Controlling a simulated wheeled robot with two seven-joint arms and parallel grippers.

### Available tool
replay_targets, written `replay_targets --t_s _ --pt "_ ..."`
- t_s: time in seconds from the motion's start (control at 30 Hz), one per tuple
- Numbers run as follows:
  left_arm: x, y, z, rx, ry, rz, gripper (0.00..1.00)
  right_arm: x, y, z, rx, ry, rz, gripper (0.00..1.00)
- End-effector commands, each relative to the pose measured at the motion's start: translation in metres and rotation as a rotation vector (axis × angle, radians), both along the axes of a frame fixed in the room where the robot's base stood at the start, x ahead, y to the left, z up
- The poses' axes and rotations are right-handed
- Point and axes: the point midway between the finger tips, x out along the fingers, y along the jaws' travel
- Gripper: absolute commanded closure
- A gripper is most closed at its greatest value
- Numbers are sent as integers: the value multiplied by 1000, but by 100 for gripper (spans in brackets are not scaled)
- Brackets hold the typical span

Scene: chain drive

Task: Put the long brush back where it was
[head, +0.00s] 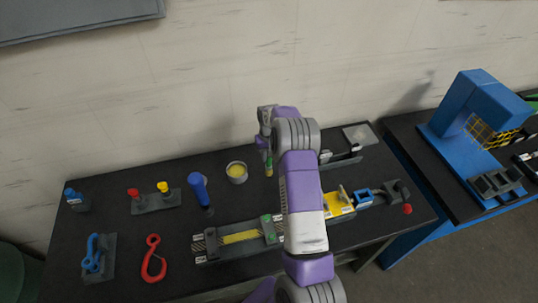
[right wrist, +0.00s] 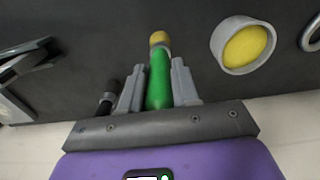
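The long brush has a green handle (right wrist: 159,80) and a yellowish tip (right wrist: 159,38). In the right wrist view the handle stands between the two fingers of my right gripper (right wrist: 158,88), which look closed against its sides. In the head view my right gripper (head: 266,122) is near the back of the black table, with the green and yellow brush end (head: 268,165) below it. Whether the tip touches the table is unclear. A dark-handled item (right wrist: 105,103), partly hidden, stands left of the gripper in the wrist view. My left gripper is out of view.
A round pot of yellow stuff (head: 237,172) is just left of the brush; it also shows in the wrist view (right wrist: 247,46). The wall is close behind.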

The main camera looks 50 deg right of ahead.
Motion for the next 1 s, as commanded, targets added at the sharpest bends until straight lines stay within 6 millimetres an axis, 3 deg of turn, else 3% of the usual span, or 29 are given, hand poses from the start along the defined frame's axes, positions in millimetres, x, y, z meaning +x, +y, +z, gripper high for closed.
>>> replay_targets --t_s 0.03,0.13,0.53,1.0 --pt "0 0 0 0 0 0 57 0 0 0 0 0 0 61" --pt "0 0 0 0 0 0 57 0 0 0 0 0 0 47" --pt "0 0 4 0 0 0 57 1 0 9 -2 -3 0 47" --pt "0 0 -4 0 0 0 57 -1 0 101 -2 -3 0 47"
